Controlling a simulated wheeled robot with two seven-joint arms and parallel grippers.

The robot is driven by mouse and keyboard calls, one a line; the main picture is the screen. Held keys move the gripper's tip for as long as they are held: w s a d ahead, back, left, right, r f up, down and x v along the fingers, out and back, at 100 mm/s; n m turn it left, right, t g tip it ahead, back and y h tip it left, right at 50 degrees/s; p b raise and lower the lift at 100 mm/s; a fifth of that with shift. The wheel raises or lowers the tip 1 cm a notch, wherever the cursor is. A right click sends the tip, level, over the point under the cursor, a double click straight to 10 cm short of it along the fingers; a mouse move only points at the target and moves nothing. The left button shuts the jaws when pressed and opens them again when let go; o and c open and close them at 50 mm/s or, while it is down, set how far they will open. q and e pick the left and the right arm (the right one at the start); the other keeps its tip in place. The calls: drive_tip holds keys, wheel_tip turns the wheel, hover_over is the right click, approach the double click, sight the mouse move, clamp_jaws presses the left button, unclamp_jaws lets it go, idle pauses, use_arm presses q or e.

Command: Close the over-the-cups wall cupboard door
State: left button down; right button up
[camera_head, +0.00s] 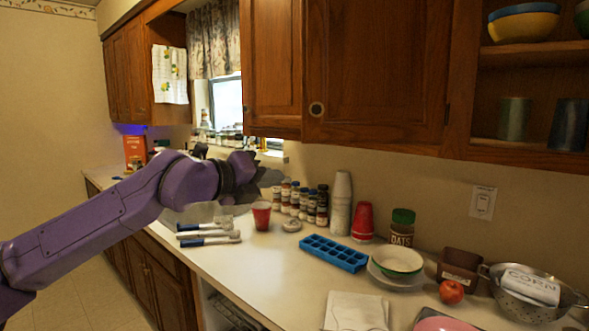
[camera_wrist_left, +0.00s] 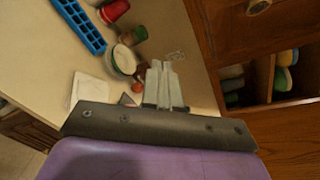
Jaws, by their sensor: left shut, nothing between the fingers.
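The brown wooden wall cupboard door (camera_head: 378,65) with a round knob hangs above the stacked cups. It looks flush or nearly flush with its frame; I cannot tell whether a small gap stays. Part of the cupboard front also shows at the upper right of the left wrist view (camera_wrist_left: 235,25). My left gripper (camera_head: 268,178) is below and left of this door, over the counter, apart from it. In the left wrist view its grey fingers (camera_wrist_left: 164,85) are together and empty. My right gripper is in neither view.
Open shelves (camera_head: 500,148) with bowls and cups are right of the door. Below, white stacked cups (camera_head: 341,203), a red cup (camera_head: 262,215), bottles (camera_head: 310,203), a blue ice tray (camera_head: 333,253) and a colander (camera_head: 525,300) crowd the counter. The air before the door looks clear.

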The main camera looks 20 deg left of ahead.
use_arm(q)
drive_tip(key=s+a+r+n+t+h, duration=0.1)
drive_tip(key=s+a+r+n+h, duration=0.15)
drive_tip(key=r+n, duration=0.4)
drive_tip(key=p, duration=0.5)
approach(306, 135)
drive_tip(key=w+d, duration=0.1)
drive_tip(key=d, duration=0.3)
drive_tip(key=w+p, duration=0.3)
drive_tip(key=w, duration=0.1)
drive_tip(key=shift+a+r+p, duration=0.25)
drive_tip(key=shift+a+p, duration=0.05)
drive_tip(key=shift+a, duration=0.05)
drive_tip(key=shift+w+a+f, duration=0.1)
drive_tip(key=shift+a, duration=0.05)
drive_tip(key=shift+a+f, duration=0.1)
drive_tip(key=shift+f, duration=0.05)
drive_tip(key=shift+y, duration=0.25)
